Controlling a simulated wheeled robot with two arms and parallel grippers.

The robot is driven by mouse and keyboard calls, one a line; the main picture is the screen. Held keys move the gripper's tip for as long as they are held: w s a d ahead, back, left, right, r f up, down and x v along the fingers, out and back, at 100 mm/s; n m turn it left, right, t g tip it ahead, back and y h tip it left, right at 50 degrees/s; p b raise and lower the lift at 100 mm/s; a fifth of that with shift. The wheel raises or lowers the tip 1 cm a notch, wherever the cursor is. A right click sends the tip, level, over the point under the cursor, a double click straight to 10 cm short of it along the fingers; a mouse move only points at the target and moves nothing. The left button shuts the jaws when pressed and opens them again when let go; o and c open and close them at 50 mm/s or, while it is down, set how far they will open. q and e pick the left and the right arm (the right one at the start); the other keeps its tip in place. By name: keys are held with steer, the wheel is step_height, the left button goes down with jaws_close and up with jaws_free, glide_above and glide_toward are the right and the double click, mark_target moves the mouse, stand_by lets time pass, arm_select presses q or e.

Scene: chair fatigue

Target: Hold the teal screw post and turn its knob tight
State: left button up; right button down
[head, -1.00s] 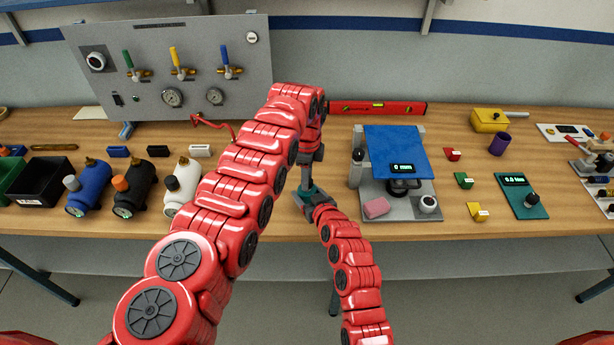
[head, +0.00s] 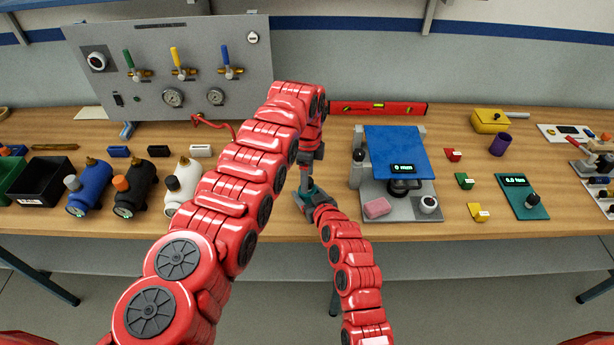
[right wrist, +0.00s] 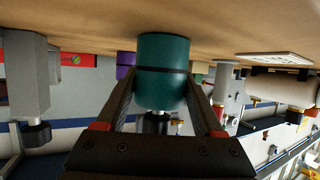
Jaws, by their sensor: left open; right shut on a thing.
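The teal screw post (head: 311,192) stands near the front edge of the bench, mostly hidden by my arms in the head view. In the right wrist view, which is upside down, it is a teal cylinder (right wrist: 163,70) between the two fingers of my right gripper (right wrist: 163,95). The right gripper is shut on it from the front side. My left gripper (head: 305,181) points down over the post and is open. A dark part (right wrist: 157,123) shows at the post's free end; I cannot tell whether it is the knob.
A grey stand with a blue plate (head: 395,145) is just right of the post. A red spirit level (head: 377,108) lies behind. White (head: 182,185), black and blue cylinders stand to the left. Bench space between the post and the stand is narrow.

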arm_select(q)
step_height(320, 180, up, 12)
steer(key=shift+f, duration=0.25)
arm_select(e)
jaws_free()
stand_by(0.3)
